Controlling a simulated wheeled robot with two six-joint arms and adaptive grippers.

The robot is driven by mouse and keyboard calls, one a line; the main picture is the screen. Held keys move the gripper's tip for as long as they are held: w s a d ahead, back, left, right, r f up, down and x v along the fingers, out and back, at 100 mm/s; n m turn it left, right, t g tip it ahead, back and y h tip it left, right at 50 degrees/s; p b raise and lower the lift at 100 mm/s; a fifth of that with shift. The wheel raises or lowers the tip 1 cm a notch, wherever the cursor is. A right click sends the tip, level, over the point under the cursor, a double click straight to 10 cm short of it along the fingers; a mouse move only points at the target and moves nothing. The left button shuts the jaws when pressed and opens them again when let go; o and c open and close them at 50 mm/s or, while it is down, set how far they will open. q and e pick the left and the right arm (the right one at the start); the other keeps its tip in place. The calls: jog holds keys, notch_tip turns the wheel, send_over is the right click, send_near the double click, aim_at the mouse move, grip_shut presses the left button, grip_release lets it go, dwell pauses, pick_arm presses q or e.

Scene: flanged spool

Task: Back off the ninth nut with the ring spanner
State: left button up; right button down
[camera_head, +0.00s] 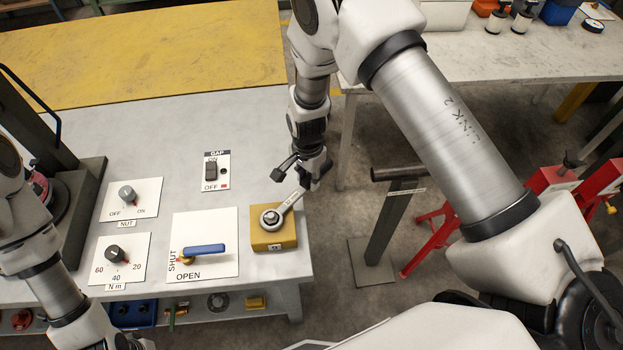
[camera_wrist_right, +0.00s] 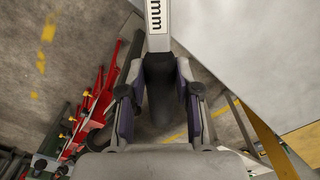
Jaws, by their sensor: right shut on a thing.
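The ring spanner (camera_head: 288,203) is a grey metal bar slanting from my right gripper down to the yellow block (camera_head: 273,240) at the bench's right edge. Its ring end appears to sit around the nut (camera_head: 271,216) on top of the block; how fully it is seated I cannot tell. My right gripper (camera_head: 303,180) is shut on the handle's far end, just beyond the bench edge. In the right wrist view the spanner handle (camera_wrist_right: 157,22), marked "mm", runs up from between the fingers (camera_wrist_right: 158,85); the ring and nut are out of that view. My left gripper is out of view.
On the bench are a blue-handled SHUT/OPEN lever (camera_head: 204,249), a torque dial (camera_head: 115,254), a NUT switch (camera_head: 127,193) and a GAP switch (camera_head: 210,170). A dark post (camera_head: 392,215) and red stands (camera_head: 545,182) stand on the floor to the right.

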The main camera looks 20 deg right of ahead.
jog(key=shift+w+a+n, duration=0.3)
jog(key=shift+w+n, duration=0.15)
jog(key=shift+w, duration=0.05)
jog(key=shift+w+a+n, duration=0.25)
jog(key=shift+w+n, duration=0.2)
jog(key=shift+w, duration=0.05)
jog(key=shift+w+a+n, duration=0.4)
jog(key=shift+w+n, duration=0.05)
jog(key=shift+n, duration=0.15)
notch_tip(320, 180, up, 6)
jog(key=p, duration=0.3)
jog(key=shift+p, duration=0.4)
